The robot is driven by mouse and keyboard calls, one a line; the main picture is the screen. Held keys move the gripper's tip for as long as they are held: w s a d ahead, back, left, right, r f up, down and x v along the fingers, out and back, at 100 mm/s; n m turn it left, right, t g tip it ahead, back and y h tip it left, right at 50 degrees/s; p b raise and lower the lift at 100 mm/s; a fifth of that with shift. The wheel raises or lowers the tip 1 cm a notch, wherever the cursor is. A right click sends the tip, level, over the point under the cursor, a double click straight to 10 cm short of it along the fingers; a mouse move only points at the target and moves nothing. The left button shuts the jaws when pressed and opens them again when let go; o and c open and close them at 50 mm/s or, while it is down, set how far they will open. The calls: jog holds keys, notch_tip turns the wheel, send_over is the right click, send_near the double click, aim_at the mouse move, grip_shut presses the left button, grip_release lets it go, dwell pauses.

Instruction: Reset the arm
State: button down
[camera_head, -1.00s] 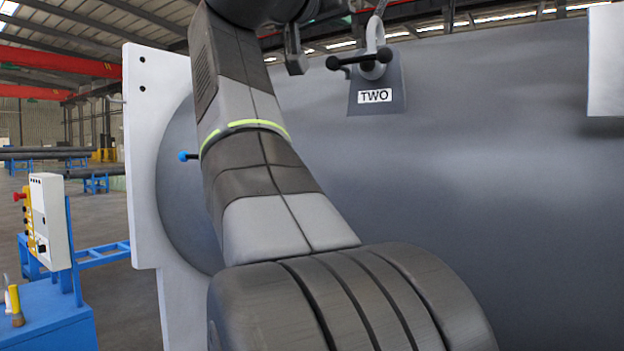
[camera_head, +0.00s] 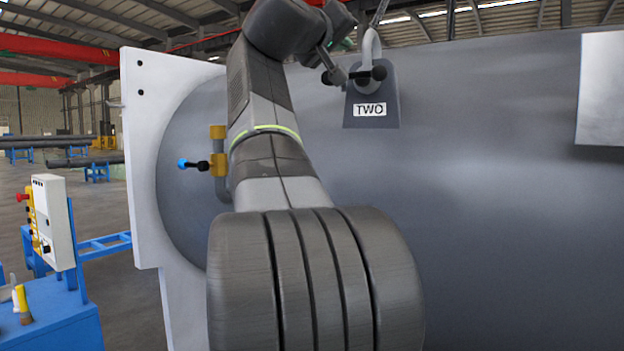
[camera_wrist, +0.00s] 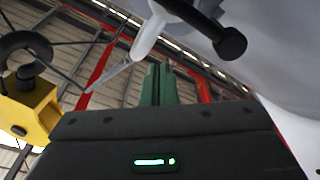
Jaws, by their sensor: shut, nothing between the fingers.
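My arm rises through the middle of the head view and bends at the top, near the lifting lug marked TWO (camera_head: 372,112). My gripper (camera_wrist: 158,82) shows in the wrist view as two dark green fingers lying together, shut with nothing between them. It points up towards the roof. The grey shackle on the lug, with its black-ended pin (camera_wrist: 230,43), is close above and to the right of the fingers in the wrist view. I cannot tell the exact gap. In the head view the gripper's fingertips are not clear.
The large grey shell (camera_head: 500,190) fills the right, with a white flange plate (camera_head: 140,170) at its left end. A yellow valve fitting (camera_head: 218,162) with a blue-tipped handle sits on the end. A blue stand with a control box (camera_head: 52,220) is at the left. A yellow block (camera_wrist: 28,108) hangs in the wrist view.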

jog(key=w+a+r+n+y+p, duration=0.1)
jog(key=w+a+n+p, duration=0.3)
jog(key=n+p, duration=0.4)
jog(key=a+n, duration=0.1)
jog(key=n, duration=0.2)
jog(key=shift+g+y, duration=0.3)
dwell(0.3)
